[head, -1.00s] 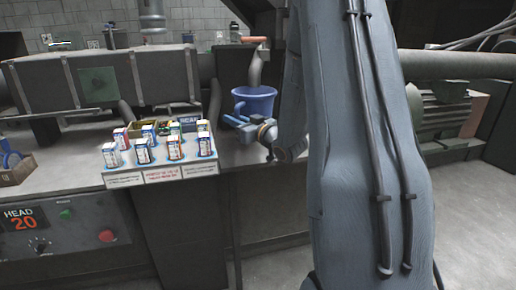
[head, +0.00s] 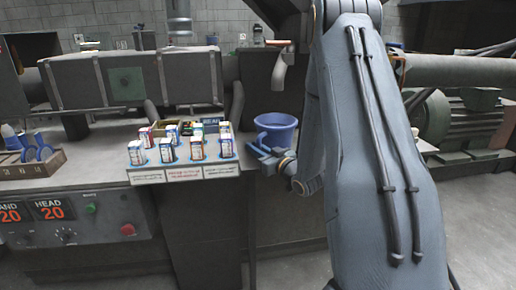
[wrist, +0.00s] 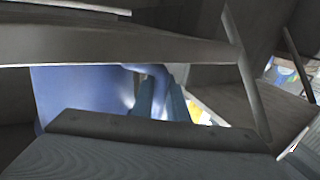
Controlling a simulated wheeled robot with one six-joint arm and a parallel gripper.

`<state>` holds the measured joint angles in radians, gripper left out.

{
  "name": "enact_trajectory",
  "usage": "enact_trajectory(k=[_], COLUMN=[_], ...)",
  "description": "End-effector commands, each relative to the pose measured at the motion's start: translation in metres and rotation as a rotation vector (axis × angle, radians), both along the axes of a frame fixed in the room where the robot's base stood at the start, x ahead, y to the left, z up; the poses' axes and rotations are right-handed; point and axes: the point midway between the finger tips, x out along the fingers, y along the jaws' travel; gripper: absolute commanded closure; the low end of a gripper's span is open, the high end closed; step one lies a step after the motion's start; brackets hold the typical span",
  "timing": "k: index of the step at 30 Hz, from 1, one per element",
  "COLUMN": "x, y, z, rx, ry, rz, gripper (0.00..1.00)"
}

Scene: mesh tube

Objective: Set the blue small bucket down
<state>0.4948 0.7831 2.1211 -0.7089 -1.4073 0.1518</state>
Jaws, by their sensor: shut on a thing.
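The small blue bucket (head: 277,134) is upright below a metal spout, with its rim clear of the spout's end in the head view. My gripper (head: 264,149) reaches it from the front and is shut on the bucket's handle at its left side. Whether the bucket's base touches the bench (head: 256,186) cannot be told. In the wrist view the blue bucket wall (wrist: 75,95) and its curved handle (wrist: 157,80) show close up, partly hidden by dark bars across the picture. The inside of the bucket is not clear.
Left of the bucket, a white rack (head: 185,174) holds several small cartons. A wooden holder (head: 40,170) with blue-handled tools lies far left. My arm hides much of the bench's right side.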

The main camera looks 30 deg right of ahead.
Motion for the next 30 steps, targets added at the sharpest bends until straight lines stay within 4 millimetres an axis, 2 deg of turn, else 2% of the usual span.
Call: enact_trajectory(k=[5,6,9,20,26,30], x=[0.000,0.000,0.000,-0.001,-0.028,-0.057], y=[0.000,0.000,0.000,0.000,-0.008,-0.014], z=[-0.002,-0.003,-0.002,0.001,-0.001,-0.001], rx=[0.000,0.000,0.000,0.000,0.001,0.001], ry=[0.000,0.000,0.000,0.000,0.001,0.001], rz=[0.000,0.000,0.000,0.000,-0.004,-0.003], gripper=[1.00,0.83,0.68,0.68,0.68,0.68])
